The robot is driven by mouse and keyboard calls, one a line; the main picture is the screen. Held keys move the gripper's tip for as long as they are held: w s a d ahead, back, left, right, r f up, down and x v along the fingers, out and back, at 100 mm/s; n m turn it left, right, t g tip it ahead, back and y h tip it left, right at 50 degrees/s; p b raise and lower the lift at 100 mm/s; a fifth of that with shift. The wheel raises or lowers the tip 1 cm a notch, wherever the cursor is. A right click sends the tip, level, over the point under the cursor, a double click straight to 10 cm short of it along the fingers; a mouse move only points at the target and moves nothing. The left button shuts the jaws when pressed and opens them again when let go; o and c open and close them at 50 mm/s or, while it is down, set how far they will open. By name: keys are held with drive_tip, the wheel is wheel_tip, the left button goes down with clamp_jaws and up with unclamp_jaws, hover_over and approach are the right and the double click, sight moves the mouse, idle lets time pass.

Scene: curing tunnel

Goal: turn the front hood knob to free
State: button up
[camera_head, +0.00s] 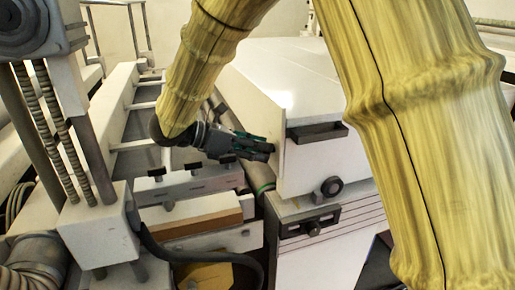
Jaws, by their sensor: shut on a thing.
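The white hood (288,85) fills the middle of the view, with a dark bar handle (317,132) on its near end. My dark gripper (262,149) reaches in from the left to the hood's left side face, close to the near corner. Its fingers are shut on a small dark knob there. The fingers hide most of that knob, so its turn position cannot be read.
Several dark T-shaped knobs (193,167) stand on a pale block left of the gripper. Below the hood is a white cabinet with a black latch plate (310,224). A grey post (99,150) stands at the left. My yellow-sleeved arm covers much of the right.

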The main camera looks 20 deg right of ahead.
drive_tip(key=shift+w+f+n+g+h+p, duration=0.2)
drive_tip(key=shift+n+g+h+p, duration=0.6)
drive_tip(key=shift+n, duration=1.5)
drive_tip(key=shift+w+f+n+g+h+p, duration=0.2)
drive_tip(key=shift+n+g+h, duration=0.25)
drive_tip(key=shift+n+g, duration=1.3)
drive_tip(key=shift+f+n+g+h+p, duration=0.15)
drive_tip(key=shift+n+g+h+p, duration=0.4)
drive_tip(key=shift+n, duration=2.3)
drive_tip(key=o, duration=1)
